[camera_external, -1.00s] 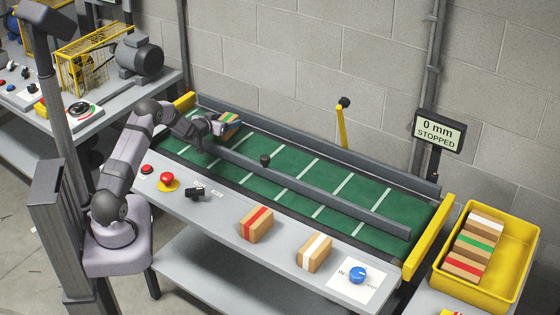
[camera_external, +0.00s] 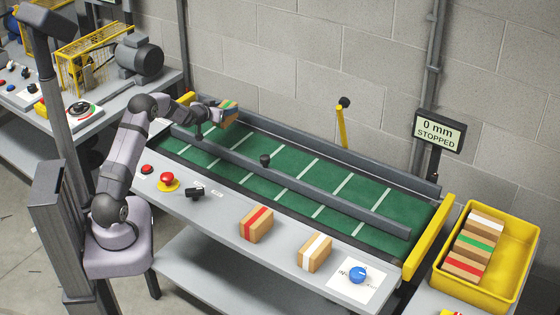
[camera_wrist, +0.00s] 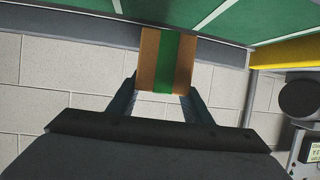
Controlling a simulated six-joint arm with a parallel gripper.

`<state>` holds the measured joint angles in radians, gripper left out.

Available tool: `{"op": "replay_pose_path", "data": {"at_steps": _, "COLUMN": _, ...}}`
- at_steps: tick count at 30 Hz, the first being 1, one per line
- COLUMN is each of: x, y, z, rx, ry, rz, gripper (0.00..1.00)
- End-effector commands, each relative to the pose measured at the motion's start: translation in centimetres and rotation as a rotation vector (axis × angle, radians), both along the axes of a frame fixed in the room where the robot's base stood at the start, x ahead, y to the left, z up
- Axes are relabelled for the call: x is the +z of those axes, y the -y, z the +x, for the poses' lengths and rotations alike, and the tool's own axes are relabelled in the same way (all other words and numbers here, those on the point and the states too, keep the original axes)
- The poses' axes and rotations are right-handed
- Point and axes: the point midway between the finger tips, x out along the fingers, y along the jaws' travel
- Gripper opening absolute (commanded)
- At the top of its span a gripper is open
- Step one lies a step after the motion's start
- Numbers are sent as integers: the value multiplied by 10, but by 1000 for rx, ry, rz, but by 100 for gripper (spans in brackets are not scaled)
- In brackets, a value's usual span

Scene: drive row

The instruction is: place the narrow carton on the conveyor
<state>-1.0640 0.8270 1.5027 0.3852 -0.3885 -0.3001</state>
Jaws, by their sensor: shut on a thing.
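My gripper (camera_external: 219,105) is shut on a brown carton with a green stripe (camera_external: 230,113) and holds it above the far left end of the green conveyor belt (camera_external: 262,188). In the wrist view the carton (camera_wrist: 166,58) sits between both fingers, its stripe running lengthwise. Two cartons rest on the near grey bench, one with a red stripe (camera_external: 256,225) and one with a white stripe (camera_external: 314,254). I cannot tell from their looks which carton is the narrow one.
Dark rails (camera_external: 320,186) run along the belt, with a yellow end piece (camera_external: 428,238) at right. The display (camera_external: 440,133) reads 0 mm STOPPED. A yellow bin (camera_external: 510,265) holds several cartons.

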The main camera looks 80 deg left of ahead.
Motion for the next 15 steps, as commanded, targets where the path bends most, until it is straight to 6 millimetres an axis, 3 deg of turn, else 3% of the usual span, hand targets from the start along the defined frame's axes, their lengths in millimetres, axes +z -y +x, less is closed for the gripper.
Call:
{"op": "replay_pose_path", "data": {"at_steps": 6, "x": 34, "y": 0, "z": 0, "rx": -2, "ry": 1, "rz": 4, "gripper": 17}}
{"op": "replay_pose_path", "data": {"at_steps": 15, "x": 45, "y": 0, "z": 0, "rx": 0, "ry": 1, "rz": 2, "gripper": 17}}
